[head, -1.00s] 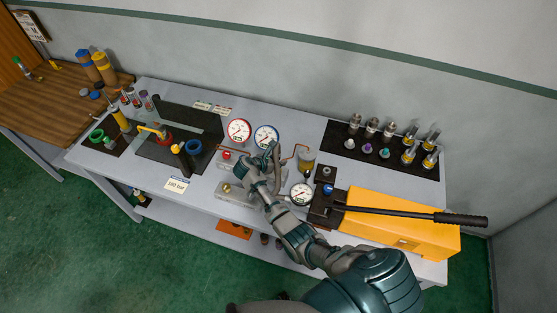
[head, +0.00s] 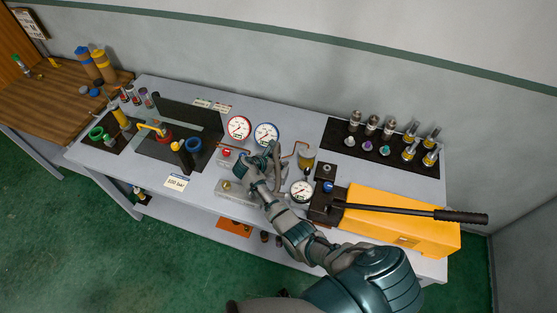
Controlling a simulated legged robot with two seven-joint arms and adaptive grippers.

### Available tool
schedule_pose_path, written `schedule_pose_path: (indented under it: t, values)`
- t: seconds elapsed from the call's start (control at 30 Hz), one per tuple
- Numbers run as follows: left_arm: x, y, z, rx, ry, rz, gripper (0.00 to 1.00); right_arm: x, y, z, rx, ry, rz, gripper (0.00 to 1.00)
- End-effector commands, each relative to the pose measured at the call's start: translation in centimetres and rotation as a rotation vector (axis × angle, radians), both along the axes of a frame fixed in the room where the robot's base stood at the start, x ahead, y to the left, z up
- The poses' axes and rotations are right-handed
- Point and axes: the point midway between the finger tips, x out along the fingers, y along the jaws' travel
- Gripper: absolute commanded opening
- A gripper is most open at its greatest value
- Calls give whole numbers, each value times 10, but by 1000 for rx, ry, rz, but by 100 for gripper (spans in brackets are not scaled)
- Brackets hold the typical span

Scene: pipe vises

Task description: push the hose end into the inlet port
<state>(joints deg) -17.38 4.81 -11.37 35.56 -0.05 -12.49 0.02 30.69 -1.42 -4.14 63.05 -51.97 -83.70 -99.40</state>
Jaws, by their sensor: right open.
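My right gripper (head: 257,157) is open over the middle of the grey bench, just in front of the red-rimmed gauge (head: 239,128) and the blue-rimmed gauge (head: 266,134). It hides part of the metal fixtures there. A metal block with a brass fitting (head: 227,186) lies to the left of my right wrist. A thin copper-coloured tube (head: 301,143) curves beside a yellowish cylinder (head: 306,158) to the right of the gripper. I cannot clearly make out the hose end or the inlet port at this size. My left gripper is not in view.
A yellow pump (head: 400,218) with a long black handle (head: 410,213) takes up the bench's right front. A dark mat (head: 345,133) with several metal fittings is at the back right. Coloured rings and a black panel (head: 190,116) stand at the left.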

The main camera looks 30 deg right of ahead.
Motion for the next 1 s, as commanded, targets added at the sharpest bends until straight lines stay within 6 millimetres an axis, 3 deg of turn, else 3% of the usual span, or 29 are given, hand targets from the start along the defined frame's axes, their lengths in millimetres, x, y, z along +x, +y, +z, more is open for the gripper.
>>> schedule_pose_path:
  t: [0.5, 0.7, 1.0]
  values:
    - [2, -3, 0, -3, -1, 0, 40, -19, 79, 59, 2, -2, 2, 56]
    - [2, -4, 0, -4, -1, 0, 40, -23, 90, 67, 0, -1, 0, 56]
    - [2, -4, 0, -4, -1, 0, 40, -23, 90, 68, 0, -1, 0, 56]
